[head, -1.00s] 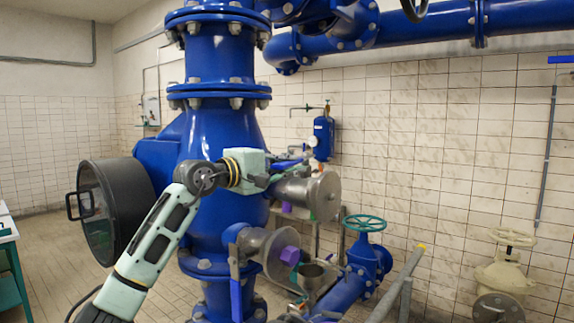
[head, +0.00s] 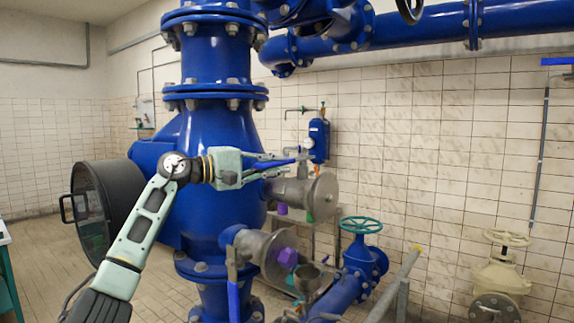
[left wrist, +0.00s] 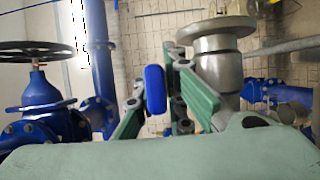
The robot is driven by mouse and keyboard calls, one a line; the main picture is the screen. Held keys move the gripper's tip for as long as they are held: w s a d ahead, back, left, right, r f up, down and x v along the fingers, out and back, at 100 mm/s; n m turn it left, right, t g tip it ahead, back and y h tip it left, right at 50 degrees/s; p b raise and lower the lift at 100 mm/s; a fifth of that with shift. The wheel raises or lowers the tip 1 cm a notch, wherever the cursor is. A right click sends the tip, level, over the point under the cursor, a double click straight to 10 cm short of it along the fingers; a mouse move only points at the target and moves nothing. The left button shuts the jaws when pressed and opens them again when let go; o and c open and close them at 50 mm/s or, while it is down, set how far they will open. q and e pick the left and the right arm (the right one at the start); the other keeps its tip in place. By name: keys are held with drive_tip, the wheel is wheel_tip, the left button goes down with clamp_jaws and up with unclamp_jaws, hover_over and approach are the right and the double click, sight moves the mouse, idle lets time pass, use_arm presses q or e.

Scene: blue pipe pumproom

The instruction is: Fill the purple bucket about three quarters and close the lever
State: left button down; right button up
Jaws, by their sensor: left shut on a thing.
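My left gripper (head: 290,160) is in front of the large blue pipe, just above the upper grey flanged outlet (head: 318,196). It is shut on a blue lever handle (head: 274,164), which looks about level. In the left wrist view the blue handle (left wrist: 155,90) sits between the green fingers, beside a grey flanged pipe. A small purple thing (head: 283,209) shows below the upper outlet; it may be the bucket, but it is partly hidden and its fill level cannot be seen. A purple hexagonal piece (head: 288,257) sits on the lower flange. My right gripper is not in view.
A second blue lever (head: 234,297) hangs down beside the lower outlet. A grey funnel-like cup (head: 307,277) and a green handwheel (head: 361,225) stand to the right. A cream valve (head: 503,270) is at the far right. The tiled wall lies behind.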

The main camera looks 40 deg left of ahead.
use_arm(q)
drive_tip(key=shift+f, duration=0.15)
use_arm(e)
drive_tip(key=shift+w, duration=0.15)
use_arm(q)
drive_tip(key=c, duration=1.8)
unclamp_jaws()
drive_tip(key=shift+a, duration=0.2)
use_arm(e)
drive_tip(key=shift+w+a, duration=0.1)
use_arm(q)
drive_tip(key=shift+s, duration=0.1)
drive_tip(key=shift+v, duration=5.9)
